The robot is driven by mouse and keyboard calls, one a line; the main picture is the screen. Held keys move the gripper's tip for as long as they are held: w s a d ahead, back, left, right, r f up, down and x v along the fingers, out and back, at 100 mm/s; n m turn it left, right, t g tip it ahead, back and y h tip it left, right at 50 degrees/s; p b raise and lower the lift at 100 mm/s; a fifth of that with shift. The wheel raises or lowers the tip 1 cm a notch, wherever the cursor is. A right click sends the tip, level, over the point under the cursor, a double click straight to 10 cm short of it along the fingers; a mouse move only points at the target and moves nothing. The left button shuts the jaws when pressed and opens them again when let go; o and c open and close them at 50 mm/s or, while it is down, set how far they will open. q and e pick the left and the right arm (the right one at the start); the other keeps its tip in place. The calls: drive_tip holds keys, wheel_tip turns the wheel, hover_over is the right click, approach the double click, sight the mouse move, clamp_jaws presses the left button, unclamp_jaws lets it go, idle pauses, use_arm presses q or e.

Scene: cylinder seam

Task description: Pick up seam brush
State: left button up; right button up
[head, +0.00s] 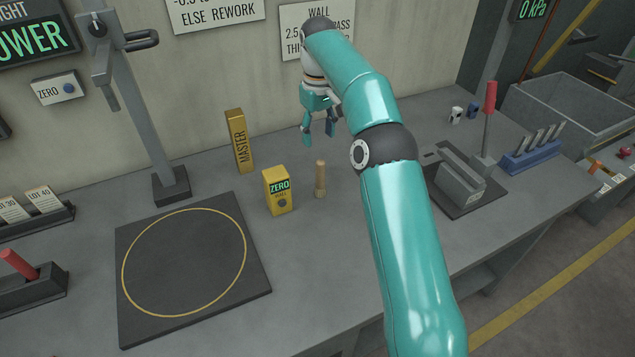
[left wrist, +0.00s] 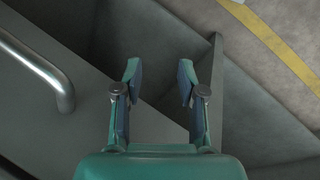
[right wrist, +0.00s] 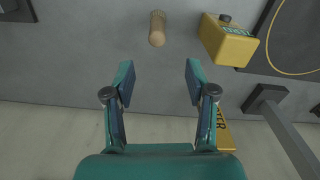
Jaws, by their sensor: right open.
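The seam brush (head: 320,176) stands upright on the grey bench, its wooden handle up and its bristles at the bottom. In the right wrist view the brush (right wrist: 157,28) shows near the top edge, ahead of the fingers. My right gripper (head: 319,133) is open and empty, above the bench and behind the brush in the head view, apart from it. It also shows in the right wrist view (right wrist: 160,75). My left gripper (left wrist: 160,75) is open and empty in the left wrist view; it is outside the head view.
A yellow ZERO block (head: 278,192) stands close left of the brush. A tall yellow MASTER block (head: 239,142) stands behind it. A dark mat (head: 255,278) with a yellow ring lies at left. A dark fixture (head: 462,184) and a blue rack (head: 532,152) stand at right.

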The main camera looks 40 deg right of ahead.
drive_tip(key=b, duration=0.2)
hover_over(320, 175)
drive_tip(key=w, duration=0.1)
drive_tip(key=f, duration=0.7)
drive_tip(key=shift+w+d+f, duration=0.1)
drive_tip(key=shift+d+f, duration=0.1)
drive_tip(key=shift+d, duration=0.1)
drive_tip(key=shift+s+d+f, duration=0.1)
drive_tip(key=shift+s+f, duration=0.05)
drive_tip(key=shift+f, duration=1.5)
drive_tip(key=shift+s+d+f, duration=0.1)
drive_tip(key=shift+f, duration=1.55)
clamp_jaws()
